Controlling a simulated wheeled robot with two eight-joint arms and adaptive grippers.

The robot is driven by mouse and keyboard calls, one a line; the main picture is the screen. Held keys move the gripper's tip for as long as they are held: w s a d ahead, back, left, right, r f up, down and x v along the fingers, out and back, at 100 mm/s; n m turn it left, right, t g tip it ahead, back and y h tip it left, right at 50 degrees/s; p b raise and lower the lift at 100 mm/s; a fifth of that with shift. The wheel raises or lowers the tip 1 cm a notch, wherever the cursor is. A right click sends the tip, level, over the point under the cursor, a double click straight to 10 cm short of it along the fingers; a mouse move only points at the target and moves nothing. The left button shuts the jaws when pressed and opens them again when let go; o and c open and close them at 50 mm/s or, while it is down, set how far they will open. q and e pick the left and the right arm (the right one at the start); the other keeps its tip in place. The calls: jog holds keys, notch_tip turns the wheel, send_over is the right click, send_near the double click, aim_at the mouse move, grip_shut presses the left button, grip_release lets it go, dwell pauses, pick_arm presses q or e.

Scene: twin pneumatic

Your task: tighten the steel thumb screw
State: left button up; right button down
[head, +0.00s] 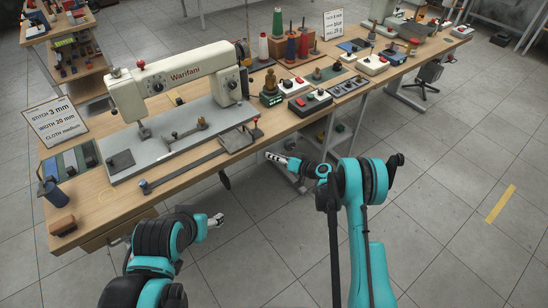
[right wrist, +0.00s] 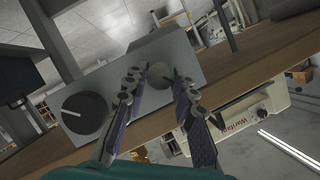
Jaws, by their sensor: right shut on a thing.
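In the right wrist view, the steel thumb screw (right wrist: 160,73) shows as a small round grey-brown head on a grey box (right wrist: 112,82). My right gripper (right wrist: 161,79) is shut on it, one fingertip on each side. In the head view my right gripper (head: 270,156) is at the table's front edge, right of the sewing machine; the screw cannot be made out there. My left gripper (head: 216,220) hangs in front of the table, apart from everything; its jaws are too small to judge.
A black dial (right wrist: 84,112) sits on the same grey box, left of the screw. The white sewing machine (head: 180,78) stands on the wooden table (head: 75,222). Spools (head: 290,45) and small control boxes (head: 310,102) stand to its right. The floor in front is clear.

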jog(key=shift+w+d+f+m+y, duration=0.15)
jog(key=shift+m+y, duration=0.65)
jog(key=shift+m, duration=0.6)
jog(key=shift+f+m+y, duration=0.1)
jog(key=shift+m+y, duration=0.7)
jog(key=shift+m, duration=0.6)
jog(key=c, duration=1.2)
grip_release()
jog(key=shift+d, duration=0.1)
jog(key=v, duration=1.2)
